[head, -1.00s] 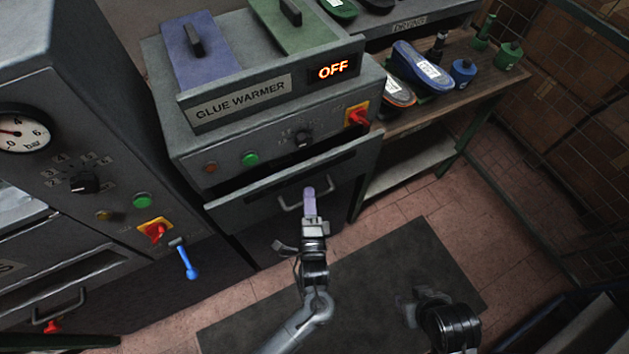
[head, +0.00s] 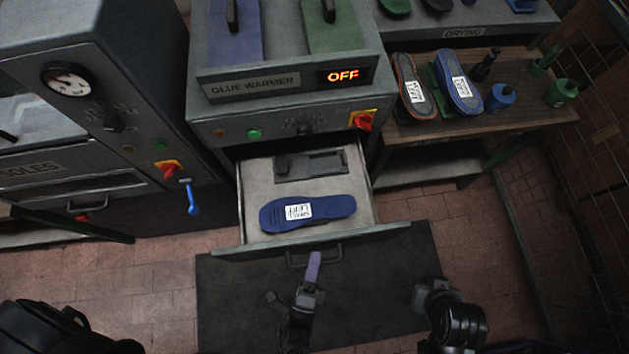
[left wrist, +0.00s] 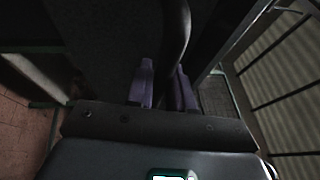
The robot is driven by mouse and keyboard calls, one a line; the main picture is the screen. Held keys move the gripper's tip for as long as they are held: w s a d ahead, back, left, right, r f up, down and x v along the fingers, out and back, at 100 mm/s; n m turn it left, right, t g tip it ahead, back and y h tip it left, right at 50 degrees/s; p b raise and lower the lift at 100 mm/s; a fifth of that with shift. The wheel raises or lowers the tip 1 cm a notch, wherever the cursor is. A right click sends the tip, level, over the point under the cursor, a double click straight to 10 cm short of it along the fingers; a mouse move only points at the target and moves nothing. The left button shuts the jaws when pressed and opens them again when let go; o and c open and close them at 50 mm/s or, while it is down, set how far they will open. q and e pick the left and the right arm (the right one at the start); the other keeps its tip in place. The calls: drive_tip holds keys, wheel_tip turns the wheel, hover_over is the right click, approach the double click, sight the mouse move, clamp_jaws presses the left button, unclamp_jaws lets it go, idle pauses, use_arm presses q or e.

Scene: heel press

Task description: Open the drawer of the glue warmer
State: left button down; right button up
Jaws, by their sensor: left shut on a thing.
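The glue warmer (head: 290,112) stands in the middle of the head view, its display reading OFF. Its drawer (head: 362,210) is pulled well out, with the inside open to view. A blue shoe sole (head: 335,207) with a white label lies in it, in front of a dark flat fixture (head: 325,165). My left gripper (head: 314,262), with purple fingers, is shut on the drawer handle (head: 338,250). In the left wrist view the fingers (left wrist: 165,85) flank the dark handle bar (left wrist: 176,35). My right gripper (head: 435,292) is low on the right, apart from the drawer; its fingers are unclear.
A press cabinet with a gauge (head: 68,80) and a blue lever (head: 191,198) stands left of the warmer. A wooden bench (head: 540,112) at right holds soles (head: 410,85) and bottles (head: 500,97). A dark mat (head: 225,300) covers the floor below the drawer.

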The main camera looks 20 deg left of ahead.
use_arm(q)
drive_tip(key=shift+s+d, duration=0.4)
drive_tip(key=shift+s, duration=0.25)
drive_tip(key=c, duration=1.1)
unclamp_jaws()
drive_tip(key=s+f+b, duration=0.1)
drive_tip(key=s, duration=0.6)
drive_tip(key=shift+s+d+f+b, duration=0.15)
drive_tip(key=shift+s+d+b, duration=0.05)
drive_tip(key=shift+d+b, duration=0.1)
drive_tip(key=shift+a, duration=0.1)
